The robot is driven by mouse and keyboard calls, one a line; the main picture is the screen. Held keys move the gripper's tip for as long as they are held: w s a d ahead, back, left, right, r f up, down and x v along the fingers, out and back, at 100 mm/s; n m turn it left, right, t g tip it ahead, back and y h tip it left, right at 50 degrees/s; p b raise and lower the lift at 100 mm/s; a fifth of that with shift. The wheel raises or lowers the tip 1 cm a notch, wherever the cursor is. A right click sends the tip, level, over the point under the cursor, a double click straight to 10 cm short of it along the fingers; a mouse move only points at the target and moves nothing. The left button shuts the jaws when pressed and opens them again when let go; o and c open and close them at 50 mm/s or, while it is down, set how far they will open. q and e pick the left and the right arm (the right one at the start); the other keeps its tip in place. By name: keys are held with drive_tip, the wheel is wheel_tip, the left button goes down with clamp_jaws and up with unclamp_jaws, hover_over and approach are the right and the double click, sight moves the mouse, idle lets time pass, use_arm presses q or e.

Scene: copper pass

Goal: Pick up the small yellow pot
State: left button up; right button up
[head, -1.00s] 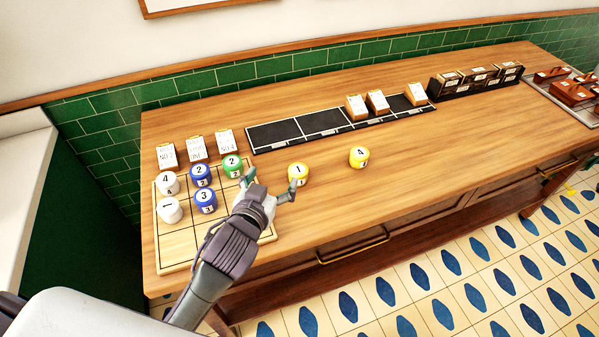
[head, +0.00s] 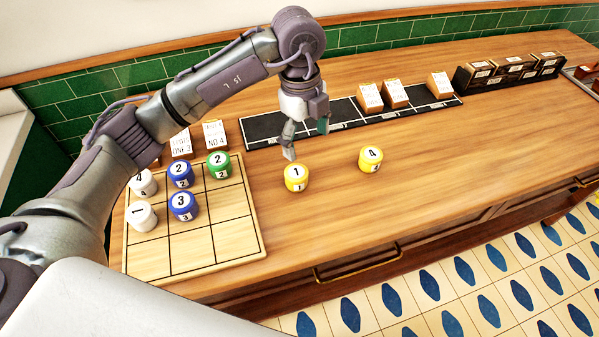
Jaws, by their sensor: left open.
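Two yellow pots stand apart on the wooden counter. One yellow pot (head: 296,177) has a 1 on its lid; the other yellow pot (head: 370,159) has a 4 and stands to its right. They look close in size, so I cannot tell which is the small one. My left gripper (head: 306,139) is open and empty, pointing down just behind and above the pot marked 1. One finger is close to that pot's lid; I cannot tell whether they touch. My right gripper is not in view.
A wooden grid board (head: 200,242) on the left holds white, blue and green pots. A black tray (head: 262,129) lies behind my gripper, with cards on its right part. A black rack (head: 480,80) stands farther right. The counter (head: 400,200) around the yellow pots is clear.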

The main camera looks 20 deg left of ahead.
sight(298, 173)
use_arm(q)
drive_tip(key=shift+n+y, duration=0.3)
drive_tip(key=shift+y, duration=0.2)
drive_tip(key=f, duration=0.2)
drive_tip(key=a+f+p, duration=0.1)
drive_tip(key=f, duration=0.2)
drive_tip(key=a+f, duration=0.1)
drive_tip(key=f, duration=0.1)
drive_tip(key=shift+w+f+p, duration=0.1)
drive_tip(key=shift+f+p, duration=0.25)
drive_tip(key=shift+f, duration=0.35)
wheel_tip(298, 173, down, 4)
drive_tip(key=shift+d+r+p, duration=0.1)
drive_tip(key=shift+r+p, duration=0.1)
drive_tip(key=shift+p, duration=0.8)
drive_tip(key=shift+f, duration=0.5)
drive_tip(key=c, duration=1.3)
